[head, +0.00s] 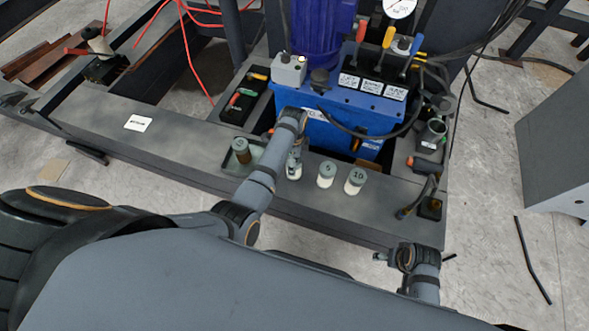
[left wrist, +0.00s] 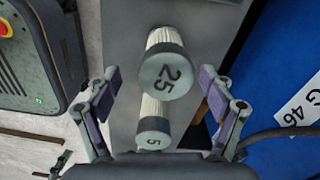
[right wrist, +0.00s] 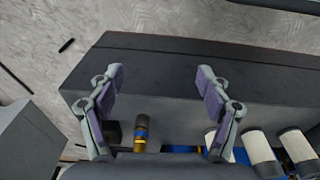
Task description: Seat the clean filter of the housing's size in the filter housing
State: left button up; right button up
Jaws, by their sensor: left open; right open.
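My left gripper (head: 295,158) is open above the clean filter marked 25 (head: 294,174). In the left wrist view this filter's grey cap (left wrist: 166,73) sits between the open fingers, which appear apart from it. The clean filter marked 5 (head: 326,174) stands beside it and also shows in the left wrist view (left wrist: 153,138). The filter marked 10 (head: 355,180) stands right of that. A brown, dirty-looking filter (head: 243,154) stands left. My right gripper (head: 381,257) is open and empty by the front edge.
A blue tank (head: 340,110) with levers, labels and a black hose stands behind the filters. The dark steel beam (head: 190,150) carries a white card (head: 138,123). A grey cabinet (head: 560,140) stands at far right.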

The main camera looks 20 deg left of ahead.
pick_arm(q)
jog(key=shift+f, duration=0.35)
jog(key=f+b, duration=0.2)
jog(key=f, duration=0.1)
jog(key=shift+w+f, duration=0.2)
jog(key=shift+f+b, duration=0.55)
jog(key=shift+f, duration=0.35)
pick_arm(e)
notch_tip(320, 180, up, 6)
jog(key=a, duration=0.2)
jog(key=shift+s+r+t+y, duration=0.2)
jog(key=shift+t+y, duration=0.1)
pick_arm(q)
jog(key=shift+c, duration=0.3)
jog(key=c, duration=1.3)
jog(key=shift+c, duration=0.2)
jog(key=shift+r, duration=0.1)
pick_arm(e)
jog(key=shift+f, duration=0.1)
